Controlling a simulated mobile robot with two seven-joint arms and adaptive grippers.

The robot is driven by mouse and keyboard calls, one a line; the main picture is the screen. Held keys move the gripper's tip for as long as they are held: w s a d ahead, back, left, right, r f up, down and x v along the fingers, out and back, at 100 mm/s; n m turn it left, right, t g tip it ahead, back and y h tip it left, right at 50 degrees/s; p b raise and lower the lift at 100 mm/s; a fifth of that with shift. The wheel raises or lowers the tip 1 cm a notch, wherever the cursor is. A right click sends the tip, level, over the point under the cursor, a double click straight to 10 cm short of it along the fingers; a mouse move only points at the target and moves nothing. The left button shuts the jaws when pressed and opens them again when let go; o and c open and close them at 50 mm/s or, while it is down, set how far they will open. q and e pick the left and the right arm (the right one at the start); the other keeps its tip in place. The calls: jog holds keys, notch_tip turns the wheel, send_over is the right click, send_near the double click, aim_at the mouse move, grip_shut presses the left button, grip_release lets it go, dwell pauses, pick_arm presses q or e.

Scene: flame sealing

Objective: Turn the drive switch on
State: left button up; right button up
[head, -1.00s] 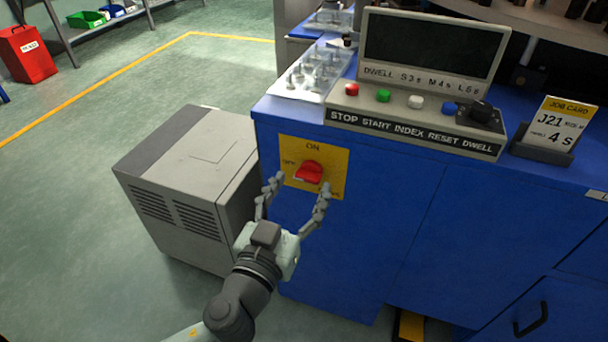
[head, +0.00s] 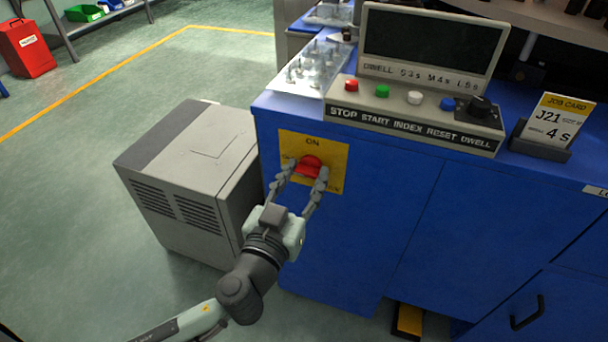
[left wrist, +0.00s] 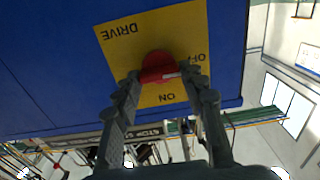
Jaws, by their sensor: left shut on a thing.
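The red rotary drive switch (head: 310,164) sits on a yellow plate (head: 331,152) on the front of the blue cabinet. In the head view, "ON" reads at the plate's top. My left gripper (head: 308,171) is shut on the switch, one finger on each side of its handle. The left wrist view shows the switch (left wrist: 157,66) upside down between the fingers (left wrist: 160,78), with "DRIVE", "OFF" and "ON" legible on the plate. A white mark on the handle points to the right there, toward the "OFF" side. My right gripper is out of view.
A control panel (head: 413,129) with several buttons and a dwell knob stands on the cabinet top. A job card (head: 556,122) stands to its right. A grey box unit (head: 190,175) stands on the floor left of the cabinet. Open floor lies further left.

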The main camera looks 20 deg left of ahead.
pick_arm(q)
jog(key=shift+m, duration=0.3)
jog(key=m, duration=0.4)
jog(key=shift+d+m, duration=0.1)
jog(key=shift+m, duration=1)
jog(key=m, duration=0.2)
jog(key=shift+m, duration=0.3)
jog(key=shift+m+p, duration=0.4)
jog(key=shift+m, duration=0.6)
jog(key=shift+d+m, duration=0.1)
jog(key=shift+m, duration=0.8)
jog(key=m+p, duration=0.1)
jog(key=m, duration=0.2)
jog(key=shift+f+m, duration=0.1)
jog(key=shift+m, duration=0.2)
jog(key=shift+m+p, duration=0.3)
jog(key=shift+m, duration=0.4)
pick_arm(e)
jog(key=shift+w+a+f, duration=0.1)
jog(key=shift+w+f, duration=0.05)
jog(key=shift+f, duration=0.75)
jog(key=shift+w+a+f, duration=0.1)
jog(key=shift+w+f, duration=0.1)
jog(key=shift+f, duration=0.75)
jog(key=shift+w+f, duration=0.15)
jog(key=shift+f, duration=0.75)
